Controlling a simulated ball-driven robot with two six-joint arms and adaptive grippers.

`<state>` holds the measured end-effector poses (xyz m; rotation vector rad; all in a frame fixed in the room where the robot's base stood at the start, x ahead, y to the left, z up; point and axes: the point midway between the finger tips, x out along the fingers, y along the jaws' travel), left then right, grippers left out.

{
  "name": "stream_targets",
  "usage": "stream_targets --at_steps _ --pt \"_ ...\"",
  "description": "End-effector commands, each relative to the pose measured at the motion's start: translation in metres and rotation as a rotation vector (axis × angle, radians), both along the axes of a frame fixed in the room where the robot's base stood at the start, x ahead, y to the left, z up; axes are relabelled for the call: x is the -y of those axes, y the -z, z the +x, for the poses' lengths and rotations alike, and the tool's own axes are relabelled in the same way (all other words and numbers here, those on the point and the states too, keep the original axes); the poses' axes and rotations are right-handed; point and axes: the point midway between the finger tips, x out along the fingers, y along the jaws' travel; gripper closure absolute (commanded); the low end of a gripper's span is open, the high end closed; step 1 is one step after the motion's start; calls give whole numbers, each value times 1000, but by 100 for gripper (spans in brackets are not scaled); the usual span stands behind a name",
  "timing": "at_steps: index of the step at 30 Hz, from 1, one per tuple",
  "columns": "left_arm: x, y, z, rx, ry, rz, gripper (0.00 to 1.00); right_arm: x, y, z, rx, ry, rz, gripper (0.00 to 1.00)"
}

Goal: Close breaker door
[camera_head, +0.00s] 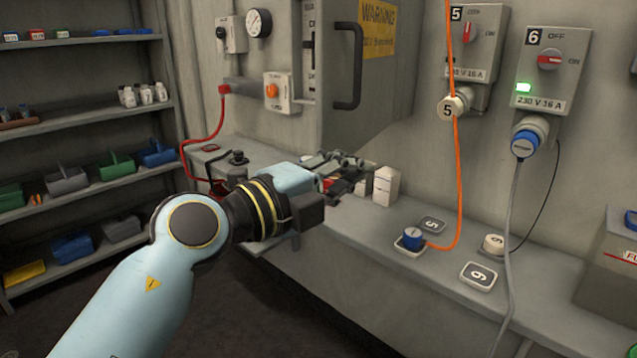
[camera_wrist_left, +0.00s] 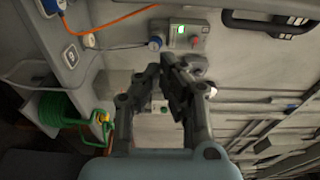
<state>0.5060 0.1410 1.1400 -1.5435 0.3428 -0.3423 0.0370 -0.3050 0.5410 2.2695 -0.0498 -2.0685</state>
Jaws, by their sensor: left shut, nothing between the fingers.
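The grey breaker door (camera_head: 337,101) is at the top middle of the head view, with a dark bar handle (camera_head: 347,66) near its left edge and a yellow warning label (camera_head: 378,28). It stands out from the wall, and a strip of switches (camera_head: 309,45) shows past its left edge. I cannot tell its exact angle. My left gripper (camera_head: 352,168) is below the door and handle, apart from them, above the bench. It is shut and empty. Its dark fingers also show in the left wrist view (camera_wrist_left: 166,75). My right gripper is not in view.
A grey bench (camera_head: 345,235) runs along the wall, with a white box (camera_head: 385,186) near my gripper and a blue plug (camera_head: 412,239). An orange cable (camera_head: 458,180) hangs at the right. Shelves (camera_head: 90,112) stand at the left. Breaker boxes (camera_head: 552,65) are on the wall.

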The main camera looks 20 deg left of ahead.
Motion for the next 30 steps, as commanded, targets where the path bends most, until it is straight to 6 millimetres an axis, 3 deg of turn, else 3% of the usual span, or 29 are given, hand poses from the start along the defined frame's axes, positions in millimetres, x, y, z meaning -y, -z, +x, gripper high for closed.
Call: stream_targets --at_steps 2,6,12,30 --pt "8 -1 15 2 1 -3 100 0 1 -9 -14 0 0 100" --pt "-18 0 14 0 0 8 100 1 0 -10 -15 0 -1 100" --pt "-33 0 15 0 0 2 100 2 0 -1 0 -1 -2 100" --pt "-36 1 14 0 30 3 100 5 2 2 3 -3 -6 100"
